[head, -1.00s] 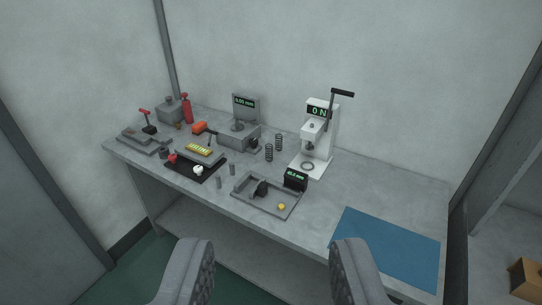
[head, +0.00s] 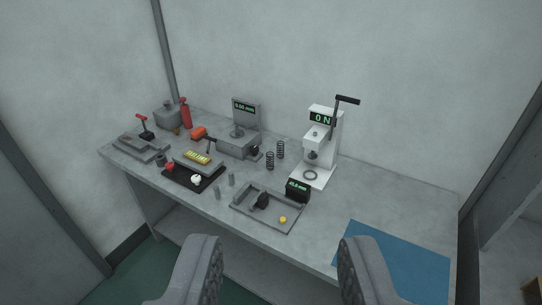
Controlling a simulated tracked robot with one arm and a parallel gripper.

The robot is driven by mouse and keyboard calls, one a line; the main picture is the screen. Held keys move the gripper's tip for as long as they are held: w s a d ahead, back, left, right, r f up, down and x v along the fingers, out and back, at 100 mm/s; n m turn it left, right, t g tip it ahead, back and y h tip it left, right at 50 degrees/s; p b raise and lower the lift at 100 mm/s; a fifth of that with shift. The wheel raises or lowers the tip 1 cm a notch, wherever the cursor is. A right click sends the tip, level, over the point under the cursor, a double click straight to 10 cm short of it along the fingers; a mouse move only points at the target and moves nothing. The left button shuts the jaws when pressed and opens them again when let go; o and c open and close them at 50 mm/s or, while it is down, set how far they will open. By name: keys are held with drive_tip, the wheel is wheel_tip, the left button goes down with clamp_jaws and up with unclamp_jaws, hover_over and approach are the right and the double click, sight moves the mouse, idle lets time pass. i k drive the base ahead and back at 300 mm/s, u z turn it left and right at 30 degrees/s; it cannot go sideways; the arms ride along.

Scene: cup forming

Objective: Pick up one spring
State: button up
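Two dark coil springs stand upright on the grey workbench (head: 335,207), between the grey gauge block and the white press. The nearer spring (head: 270,160) is a little left of the farther spring (head: 280,150); they are close together but apart. My gripper (head: 280,272) shows at the bottom of the view with its two grey fingers wide apart. It is open and empty, in front of the bench's front edge and well short of the springs.
The white press (head: 322,150) stands right of the springs. The gauge block (head: 237,145) is left of them. A grey tray (head: 243,211) with a dark tool and yellow piece lies in front. A black mat (head: 178,179) is at left. A blue mat (head: 390,262) lies at right.

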sight(269, 158)
drive_tip(key=z, duration=0.1)
drive_tip(key=i, duration=1.7)
drive_tip(key=u, duration=0.25)
